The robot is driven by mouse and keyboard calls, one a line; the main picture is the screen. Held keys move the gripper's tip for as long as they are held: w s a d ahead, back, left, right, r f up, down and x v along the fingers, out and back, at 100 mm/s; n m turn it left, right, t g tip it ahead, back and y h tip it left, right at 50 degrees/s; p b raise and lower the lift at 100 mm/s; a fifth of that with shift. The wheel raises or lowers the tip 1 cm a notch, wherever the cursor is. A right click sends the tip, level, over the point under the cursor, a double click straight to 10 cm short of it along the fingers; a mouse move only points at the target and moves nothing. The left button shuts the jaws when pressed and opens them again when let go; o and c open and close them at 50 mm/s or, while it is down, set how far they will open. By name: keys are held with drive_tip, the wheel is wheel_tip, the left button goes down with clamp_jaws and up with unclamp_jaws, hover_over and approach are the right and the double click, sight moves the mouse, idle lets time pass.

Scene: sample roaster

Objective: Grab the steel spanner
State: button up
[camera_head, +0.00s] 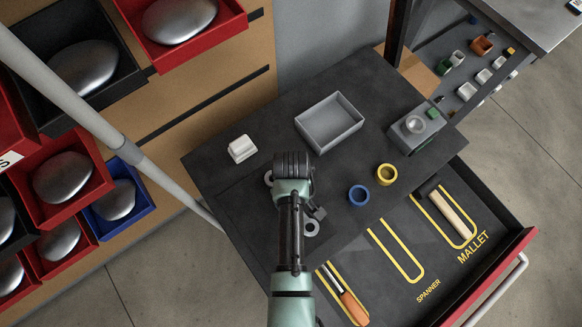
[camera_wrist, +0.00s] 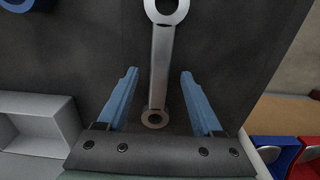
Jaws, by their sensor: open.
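The steel spanner (camera_wrist: 160,60) is grey with a ring at each end. In the wrist view it lies lengthwise between the two blue fingers of my gripper (camera_wrist: 159,74), with a gap on each side. My gripper is open and holds nothing. In the head view my arm covers most of the spanner (camera_head: 312,228); one ring shows right of the arm and a bit of the other end at its left. The spanner lies on the dark worktop (camera_head: 240,200).
A grey tray (camera_head: 329,122), a white block (camera_head: 242,149), a blue ring (camera_head: 359,196), a yellow ring (camera_head: 387,174) and a grey device (camera_head: 415,128) stand on the worktop. An open drawer (camera_head: 520,240) below holds a mallet (camera_head: 452,212) and an orange-handled tool (camera_head: 353,308); its SPANNER outline is empty.

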drive_tip(key=shift+f, duration=0.5)
clamp_jaws()
drive_tip(key=shift+r, duration=0.1)
